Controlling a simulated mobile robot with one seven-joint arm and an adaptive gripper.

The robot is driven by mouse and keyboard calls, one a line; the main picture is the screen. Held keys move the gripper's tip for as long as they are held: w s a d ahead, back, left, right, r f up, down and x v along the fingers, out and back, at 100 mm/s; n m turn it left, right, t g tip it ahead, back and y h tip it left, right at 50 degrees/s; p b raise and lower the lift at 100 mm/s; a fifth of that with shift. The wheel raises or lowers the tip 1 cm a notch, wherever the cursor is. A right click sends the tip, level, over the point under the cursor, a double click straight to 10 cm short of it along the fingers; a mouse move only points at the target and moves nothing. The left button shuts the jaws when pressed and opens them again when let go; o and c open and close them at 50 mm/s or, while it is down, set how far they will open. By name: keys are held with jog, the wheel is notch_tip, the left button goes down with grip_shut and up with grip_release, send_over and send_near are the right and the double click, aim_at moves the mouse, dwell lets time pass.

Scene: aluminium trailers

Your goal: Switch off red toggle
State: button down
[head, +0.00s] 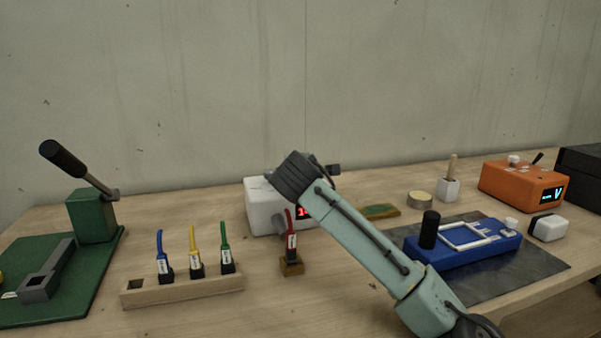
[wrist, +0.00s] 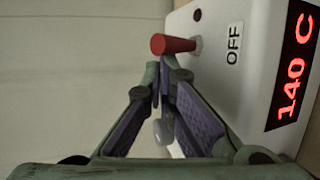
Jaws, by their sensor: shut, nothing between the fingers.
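The red toggle (wrist: 172,44) sticks out from a white box (wrist: 232,95), which has an "OFF" label (wrist: 234,43) next to the toggle's base. A display (wrist: 294,65) on the box glows red with "140 C". In the wrist view my gripper (wrist: 160,72) is shut and empty, its fingertips just below the toggle's red end; I cannot tell if they touch. In the head view the white box (head: 262,212) stands at the back middle of the bench. My arm covers part of its display, and the toggle is hidden there.
A red-cabled plug (head: 291,248) stands in front of the box. A wooden block (head: 185,289) with several coloured cables is to the left, beside a green press (head: 92,215). A blue device (head: 465,246) and an orange box (head: 525,184) are to the right.

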jog(key=v, duration=1.3)
jog(key=shift+r, duration=0.45)
jog(key=shift+s+d, duration=0.1)
